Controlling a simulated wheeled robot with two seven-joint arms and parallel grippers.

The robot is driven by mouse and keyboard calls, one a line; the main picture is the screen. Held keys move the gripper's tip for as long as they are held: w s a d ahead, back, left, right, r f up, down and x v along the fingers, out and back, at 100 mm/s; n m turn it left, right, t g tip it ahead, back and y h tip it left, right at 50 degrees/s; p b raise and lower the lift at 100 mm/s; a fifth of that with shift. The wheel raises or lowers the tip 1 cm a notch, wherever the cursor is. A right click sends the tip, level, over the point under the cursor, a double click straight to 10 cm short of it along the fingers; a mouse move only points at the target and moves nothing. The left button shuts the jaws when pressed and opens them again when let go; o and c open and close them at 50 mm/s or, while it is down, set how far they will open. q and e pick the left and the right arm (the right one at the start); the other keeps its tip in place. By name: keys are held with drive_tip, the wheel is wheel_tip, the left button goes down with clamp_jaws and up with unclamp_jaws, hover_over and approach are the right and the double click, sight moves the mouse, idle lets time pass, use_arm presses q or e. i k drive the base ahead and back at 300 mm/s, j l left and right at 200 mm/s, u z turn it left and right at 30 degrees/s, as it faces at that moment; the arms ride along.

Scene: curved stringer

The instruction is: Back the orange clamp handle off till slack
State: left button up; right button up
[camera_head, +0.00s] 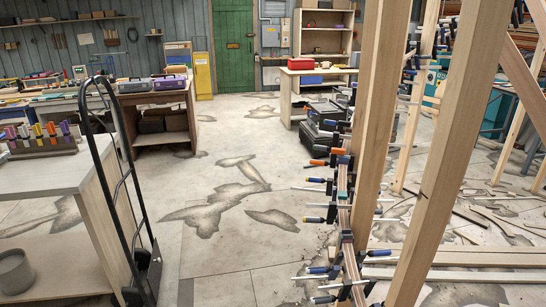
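A curved wooden stringer (343,187) stands upright right of the middle, with several bar clamps along it. One clamp has an orange handle (319,162) that sticks out to the left near the top of the row. Another orange piece (338,151) is just above it to the right. The other clamp handles, such as a blue one (315,220), are mostly blue and dark. The picture is too small to tell how tight the orange-handled clamp is. Neither of my grippers is in view.
Tall wooden posts (437,170) stand just right of the clamps and hide part of that side. Boards (460,257) lie on the floor at lower right. A black hand truck (145,265) stands by the left bench (50,175). The stained floor (235,255) between is mostly clear.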

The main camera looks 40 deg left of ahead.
sight(336, 152)
drive_tip(key=j, duration=0.8)
drive_tip(key=i+j+u, duration=0.1)
drive_tip(key=j, duration=1.45)
drive_tip(key=i+j+u, duration=0.1)
drive_tip(key=j, duration=0.65)
drive_tip(key=i+j+z, duration=0.3)
drive_tip(key=i, duration=0.25)
drive_tip(key=i+j+z, duration=0.25)
drive_tip(key=i, duration=0.35)
drive_tip(key=i+j+z, duration=0.3)
drive_tip(key=i+j, duration=0.15)
drive_tip(key=i, duration=0.05)
